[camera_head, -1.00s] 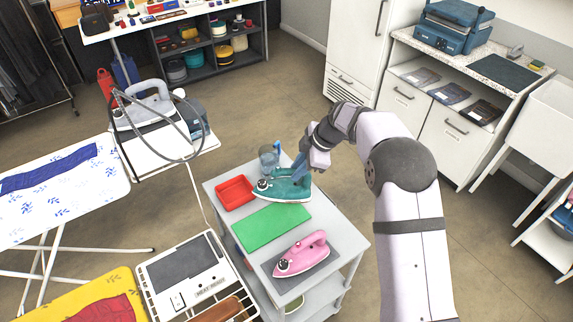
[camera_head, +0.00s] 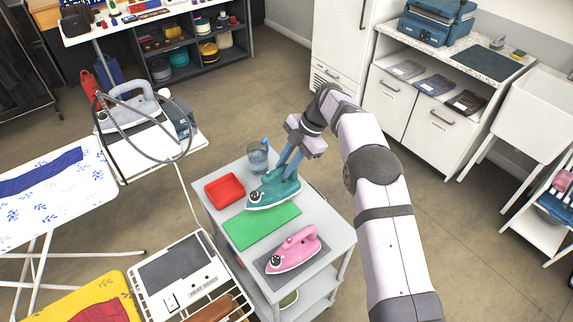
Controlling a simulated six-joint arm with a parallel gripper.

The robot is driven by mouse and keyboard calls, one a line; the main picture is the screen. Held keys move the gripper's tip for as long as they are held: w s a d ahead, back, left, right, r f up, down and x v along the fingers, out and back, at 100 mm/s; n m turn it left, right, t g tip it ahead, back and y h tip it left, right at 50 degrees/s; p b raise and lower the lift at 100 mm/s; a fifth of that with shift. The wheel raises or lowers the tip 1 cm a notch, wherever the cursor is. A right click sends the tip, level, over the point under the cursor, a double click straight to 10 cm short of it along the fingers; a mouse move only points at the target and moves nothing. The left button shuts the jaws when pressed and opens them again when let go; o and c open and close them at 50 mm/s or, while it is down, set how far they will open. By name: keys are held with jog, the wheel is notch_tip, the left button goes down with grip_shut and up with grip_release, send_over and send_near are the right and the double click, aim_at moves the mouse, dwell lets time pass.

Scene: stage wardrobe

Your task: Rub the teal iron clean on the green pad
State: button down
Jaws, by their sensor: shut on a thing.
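The teal iron (camera_head: 275,189) is on the grey cart, over the far right edge of the green pad (camera_head: 261,226). Its nose points left and its sole hides part of the pad's far edge. I cannot tell whether it touches the pad. My gripper (camera_head: 291,168) comes down from above and is shut on the iron's handle, with blue fingers around it. The near part of the green pad is bare and flat.
A pink iron (camera_head: 294,250) rests on a dark grey mat at the cart's near end. A red tray (camera_head: 225,190) lies left of the teal iron. A clear cup (camera_head: 258,157) with a blue item stands behind. The cart's top (camera_head: 330,228) is clear on the right.

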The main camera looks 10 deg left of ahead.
aim_at(283, 183)
jog(key=shift+r+n, duration=0.1)
jog(key=shift+n, duration=0.2)
jog(key=shift+f, duration=0.2)
jog(key=shift+f+b, duration=1.35)
jog(key=shift+f, duration=1.75)
